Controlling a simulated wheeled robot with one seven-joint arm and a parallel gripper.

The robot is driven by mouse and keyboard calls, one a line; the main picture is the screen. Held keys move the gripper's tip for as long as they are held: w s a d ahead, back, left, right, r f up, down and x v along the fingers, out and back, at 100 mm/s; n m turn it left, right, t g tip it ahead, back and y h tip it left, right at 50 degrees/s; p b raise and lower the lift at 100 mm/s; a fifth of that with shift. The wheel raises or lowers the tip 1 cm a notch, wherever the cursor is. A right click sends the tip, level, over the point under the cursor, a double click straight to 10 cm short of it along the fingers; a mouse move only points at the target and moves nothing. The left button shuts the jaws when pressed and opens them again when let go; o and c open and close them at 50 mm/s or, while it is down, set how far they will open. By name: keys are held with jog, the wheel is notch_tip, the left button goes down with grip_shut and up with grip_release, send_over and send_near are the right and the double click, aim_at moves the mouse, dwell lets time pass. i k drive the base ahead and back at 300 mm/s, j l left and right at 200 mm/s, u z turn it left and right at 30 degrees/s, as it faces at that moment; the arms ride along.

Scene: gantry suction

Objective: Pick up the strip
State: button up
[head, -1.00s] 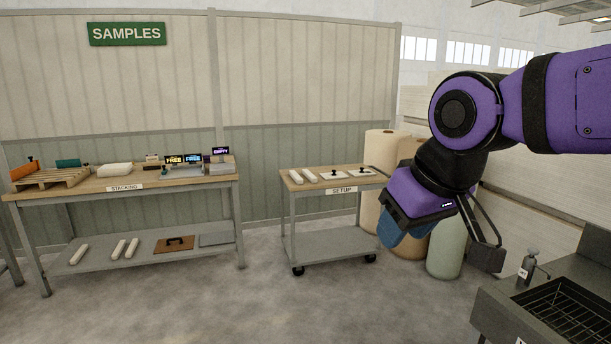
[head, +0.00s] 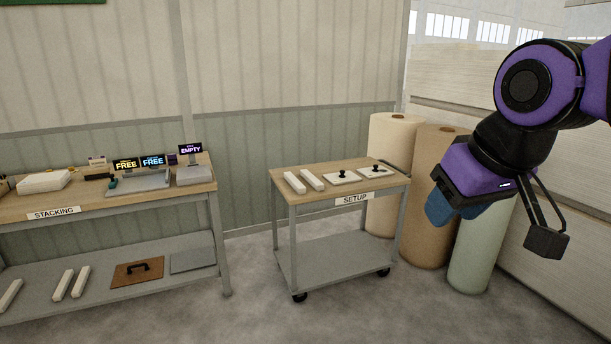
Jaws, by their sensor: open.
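Two white strips lie side by side on the wooden top of the SETUP cart (head: 388,186): a left strip (head: 295,183) and a right strip (head: 313,180). More strips of the same look lie on the lower shelf of the STACKING table: one (head: 10,294) at the left and a pair (head: 73,283) beside it. I cannot tell which strip is meant. My gripper (head: 493,230) hangs open in the air at the right, well away from all strips. A blue piece shows on its left side and a dark finger on its right. I see nothing held.
The STACKING table (head: 110,208) carries small FREE and EMPTY displays and a white block (head: 44,181). A brown board (head: 137,273) lies on its shelf. Large rolls (head: 435,190) stand behind my gripper. The floor before the cart is clear.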

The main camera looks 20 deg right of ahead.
aim_at(300, 188)
jog(key=i+j+z, duration=0.1)
jog(key=i, duration=0.3)
jog(key=i+j+z, duration=0.1)
jog(key=i, duration=0.3)
jog(key=i+j+z, duration=0.1)
jog(key=i, duration=0.25)
jog(key=i+j, duration=0.1)
jog(key=i, duration=0.35)
jog(key=i+j+z, duration=0.1)
jog(key=i, duration=0.35)
jog(key=i+j, duration=0.2)
jog(key=i, duration=0.2)
jog(key=i+j+z, duration=0.1)
jog(key=i, duration=0.35)
jog(key=i+j, duration=0.25)
jog(key=i, duration=0.2)
jog(key=l+z, duration=0.05)
